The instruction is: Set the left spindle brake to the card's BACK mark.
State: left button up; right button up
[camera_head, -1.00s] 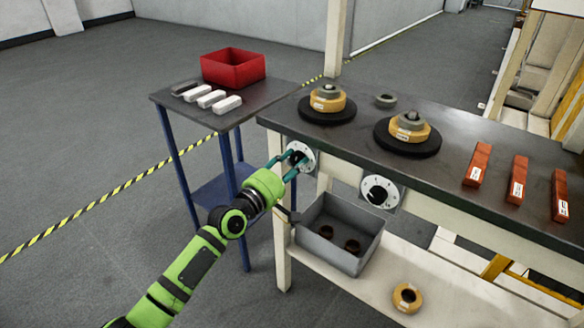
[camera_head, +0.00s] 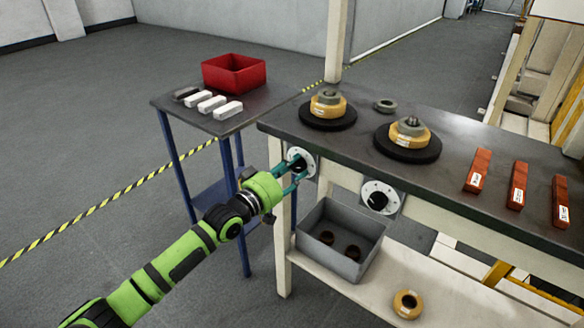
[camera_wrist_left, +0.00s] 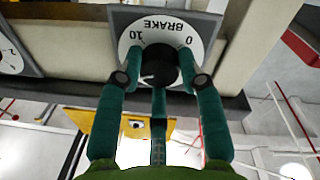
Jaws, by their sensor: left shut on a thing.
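The left spindle brake is a white dial (camera_head: 309,157) with a black knob, on the front of the dark workbench below the left spindle. My left gripper (camera_head: 296,170) is shut on that knob. In the left wrist view the fingers straddle the black knob (camera_wrist_left: 158,65), one at each side. The dial face (camera_wrist_left: 197,25) there reads BRAKE, 0 and 10, upside down. A pale mark shows at the knob's lower left edge in that view. The left spindle (camera_head: 328,120) carries a yellow roll. I cannot make out a card with a BACK mark. My right gripper is not in view.
A second brake dial (camera_head: 368,188) sits to the right. A grey bin (camera_head: 325,245) stands below on the shelf, holding dark rings. A blue-legged side table with a red bin (camera_head: 234,74) stands left. Several labelled red bars (camera_head: 478,170) lie on the bench's right.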

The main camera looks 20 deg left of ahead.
pick_arm(q)
jog(key=shift+d+m, duration=0.15)
jog(key=shift+m, duration=0.45)
jog(key=shift+m+p, duration=0.3)
jog(key=shift+m, duration=0.2)
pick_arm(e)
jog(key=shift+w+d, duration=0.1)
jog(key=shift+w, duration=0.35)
pick_arm(q)
jog(key=shift+f, duration=0.15)
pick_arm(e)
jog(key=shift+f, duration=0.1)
pick_arm(q)
jog(key=o, duration=1.1)
jog(key=shift+o, duration=0.2)
